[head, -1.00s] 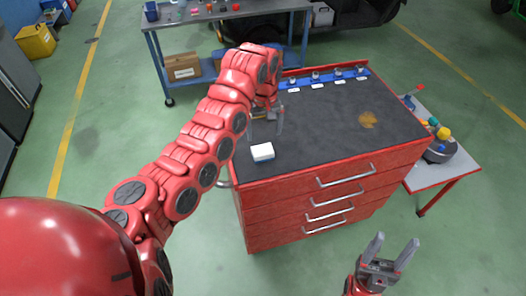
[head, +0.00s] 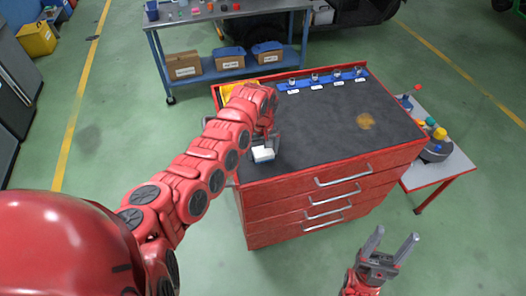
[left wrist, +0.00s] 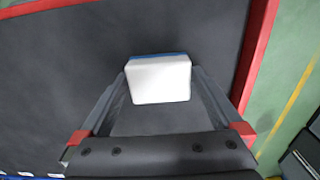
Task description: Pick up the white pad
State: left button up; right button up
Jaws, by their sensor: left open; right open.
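The white pad (head: 263,154), a small white block with a blue layer, lies on the black top of the red tool cabinet (head: 330,190), near its left front corner. In the left wrist view the pad (left wrist: 159,79) sits between the two finger tips, with its blue edge on the far side. My left gripper (head: 263,150) is open around the pad, partly hidden by my own arm in the head view. It also shows in the left wrist view (left wrist: 158,88); I cannot tell whether the fingers touch the pad. My right gripper (head: 389,248) is open and empty, in front of the cabinet.
A blue strip (head: 321,80) with several small items runs along the cabinet's back edge. A yellow item (head: 226,91) lies at the back left. A brown round stain (head: 366,121) marks the right side. A side table (head: 440,168) stands right. The middle of the top is clear.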

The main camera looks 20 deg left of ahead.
aim_at(263, 150)
pick_arm(q)
jog(key=c, duration=1.1)
jog(key=shift+r+b, duration=0.4)
jog(key=shift+r, duration=0.15)
notch_tip(263, 150, up, 7)
jog(key=b, duration=0.2)
jog(key=shift+r+b, duration=0.2)
jog(key=shift+b, duration=0.1)
jog(key=shift+r, duration=0.8)
